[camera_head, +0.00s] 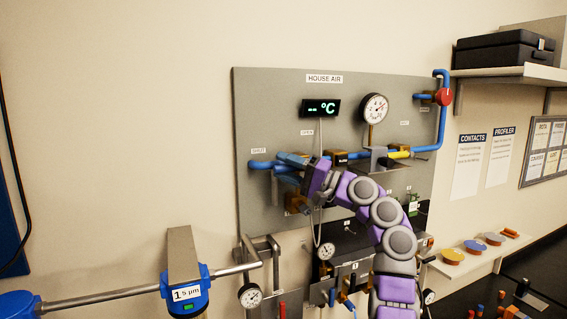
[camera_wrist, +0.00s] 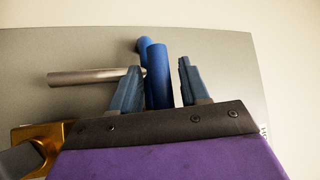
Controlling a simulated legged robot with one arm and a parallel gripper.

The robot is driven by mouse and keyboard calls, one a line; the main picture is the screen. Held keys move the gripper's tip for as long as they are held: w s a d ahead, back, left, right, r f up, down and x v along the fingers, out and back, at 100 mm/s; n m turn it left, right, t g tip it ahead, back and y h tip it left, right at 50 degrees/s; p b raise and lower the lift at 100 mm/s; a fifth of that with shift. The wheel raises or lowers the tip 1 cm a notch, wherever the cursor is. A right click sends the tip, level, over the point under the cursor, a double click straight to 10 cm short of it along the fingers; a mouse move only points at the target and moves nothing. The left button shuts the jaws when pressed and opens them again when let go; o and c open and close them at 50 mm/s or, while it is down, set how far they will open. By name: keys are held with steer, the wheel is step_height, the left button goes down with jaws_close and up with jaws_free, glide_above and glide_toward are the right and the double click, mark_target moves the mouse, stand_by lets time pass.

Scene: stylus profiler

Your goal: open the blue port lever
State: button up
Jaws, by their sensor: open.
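My gripper (camera_head: 282,169) is at the left part of the grey HOUSE AIR panel (camera_head: 275,110), below the OPEN label (camera_head: 307,132) and right of the SHUT label (camera_head: 258,151). In the wrist view my gripper (camera_wrist: 160,68) is open, its two blue-grey fingers apart. A blue bar, seemingly the blue port lever (camera_wrist: 159,78), stands between the fingers, nearer the left one; I cannot tell if it touches. A blue rounded end (camera_head: 260,165) shows just left of my fingers in the head view. My fingers and wrist hide the rest of the lever.
A silver rod (camera_wrist: 90,76) runs up to the left finger, and a brass fitting (camera_wrist: 40,138) is lower left. A blue pipe (camera_head: 428,148), a yellow handle (camera_head: 399,155) and a round gauge (camera_head: 374,107) are right.

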steer(key=shift+w+a+r, duration=0.1)
steer(key=shift+a, duration=0.5)
steer(key=shift+w+a+r, duration=0.1)
steer(key=shift+a, duration=0.5)
steer(key=shift+d, duration=0.8)
steer(key=shift+c, duration=0.3)
steer(key=shift+d, duration=0.25)
steer(key=c, duration=0.3)
steer(key=shift+a, duration=0.3)
jaws_close()
